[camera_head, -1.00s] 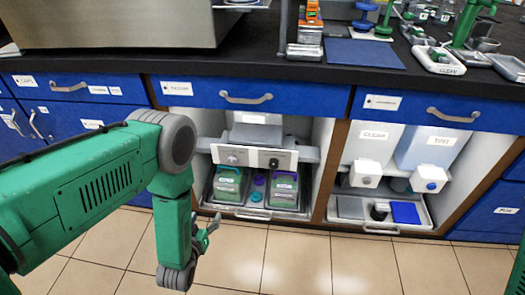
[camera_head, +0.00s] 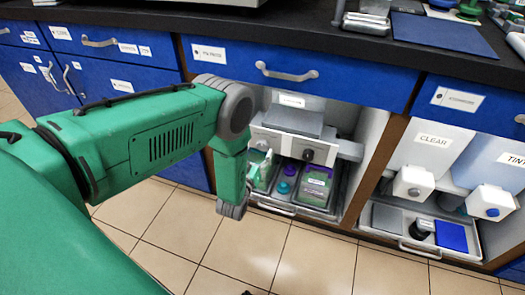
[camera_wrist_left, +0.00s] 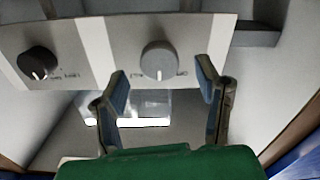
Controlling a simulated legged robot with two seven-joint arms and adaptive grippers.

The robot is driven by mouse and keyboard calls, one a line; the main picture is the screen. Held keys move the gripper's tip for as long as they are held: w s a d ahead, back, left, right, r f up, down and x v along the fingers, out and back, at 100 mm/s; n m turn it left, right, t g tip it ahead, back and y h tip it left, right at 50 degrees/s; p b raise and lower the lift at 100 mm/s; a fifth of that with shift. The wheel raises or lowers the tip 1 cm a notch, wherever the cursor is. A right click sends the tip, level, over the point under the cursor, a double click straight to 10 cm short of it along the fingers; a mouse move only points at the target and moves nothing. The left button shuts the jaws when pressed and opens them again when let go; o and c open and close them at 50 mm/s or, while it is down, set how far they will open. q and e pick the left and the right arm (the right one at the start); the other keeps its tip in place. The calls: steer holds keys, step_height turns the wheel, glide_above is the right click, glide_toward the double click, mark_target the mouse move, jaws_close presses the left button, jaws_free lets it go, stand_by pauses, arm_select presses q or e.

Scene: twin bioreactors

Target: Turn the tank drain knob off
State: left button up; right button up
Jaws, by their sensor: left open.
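A pale control panel (camera_head: 290,147) sits in the open cabinet. The left wrist view shows two knobs on it, a light grey knob (camera_wrist_left: 160,60) and a black knob (camera_wrist_left: 38,63); the black one also shows in the head view (camera_head: 308,155). Small print beside the knobs looks upside down in the wrist view and is too blurred to read surely. My left gripper (camera_head: 258,163) is open and empty in front of the panel. In the wrist view its fingers (camera_wrist_left: 160,82) lie either side of the grey knob's lower part; contact cannot be told.
Below the panel, a tray (camera_head: 275,209) holds green-labelled containers. At right are a CLEAR tank (camera_head: 432,145) and a TINT tank (camera_head: 510,158) with spouts, above another tray (camera_head: 405,243). A blue drawer (camera_head: 350,78) overhangs the panel. The tiled floor is clear.

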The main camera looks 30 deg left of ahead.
mark_target(261, 148)
arm_select(q)
steer(key=shift+b+x, duration=0.5)
steer(key=shift+x, duration=1.25)
steer(key=c, duration=1.2)
steer(key=shift+o, duration=0.2)
steer(key=shift+n, duration=0.3)
steer(key=n, duration=0.3)
steer(key=shift+s+n+p, duration=0.1)
steer(key=shift+n+p, duration=0.2)
steer(key=shift+p, duration=0.1)
steer(key=n, duration=0.4)
steer(key=shift+f+n, duration=0.15)
steer(key=shift+n, duration=0.15)
